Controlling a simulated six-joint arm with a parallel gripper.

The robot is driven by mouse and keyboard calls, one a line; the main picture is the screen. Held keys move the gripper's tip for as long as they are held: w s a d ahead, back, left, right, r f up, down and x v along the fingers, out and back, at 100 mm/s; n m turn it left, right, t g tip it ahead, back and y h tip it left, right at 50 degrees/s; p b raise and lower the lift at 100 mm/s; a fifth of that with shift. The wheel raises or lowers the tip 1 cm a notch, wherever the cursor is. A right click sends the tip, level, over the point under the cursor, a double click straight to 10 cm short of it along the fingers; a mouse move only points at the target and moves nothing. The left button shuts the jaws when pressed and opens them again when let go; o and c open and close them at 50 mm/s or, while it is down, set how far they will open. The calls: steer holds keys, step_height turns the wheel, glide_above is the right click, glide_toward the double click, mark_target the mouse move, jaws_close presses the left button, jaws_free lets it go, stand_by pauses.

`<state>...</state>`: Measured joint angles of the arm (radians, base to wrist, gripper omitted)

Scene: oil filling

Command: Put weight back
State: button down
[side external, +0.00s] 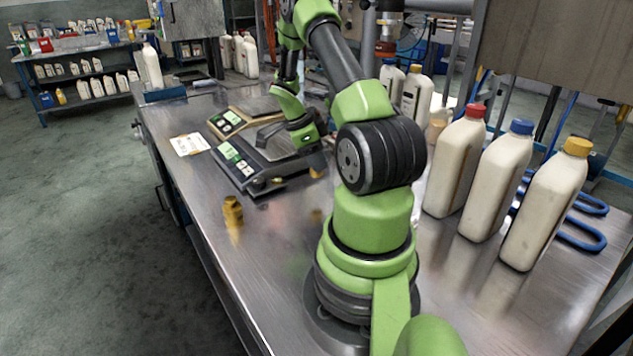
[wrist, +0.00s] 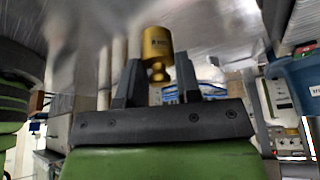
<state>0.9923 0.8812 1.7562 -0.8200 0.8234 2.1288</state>
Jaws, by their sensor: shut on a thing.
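A brass weight (wrist: 157,45) is between the two fingers of my gripper (wrist: 160,78) in the wrist view, with its narrow knob end between the fingers. In the side view my gripper (side external: 311,155) is beside the nearer scale, and the small brass shape at its tip (side external: 316,172) is the held weight, partly hidden and apparently above the table. Its reflection shows on the metal below. A second brass weight (side external: 233,211) stands upright on the bare table, left of my arm and in front of the nearer scale.
The nearer scale (side external: 236,163) and a farther scale (side external: 222,123) stand on the metal table (side external: 270,290). A paper label (side external: 189,145) lies to their left. Bottles with red (side external: 457,165), blue (side external: 497,185) and yellow (side external: 545,210) caps stand at the right. The table's front left is clear.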

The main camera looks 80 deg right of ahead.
mark_target(316, 177)
steer(key=shift+f, duration=2.7)
steer(key=c, duration=0.8)
jaws_free()
steer(key=shift+f, duration=0.1)
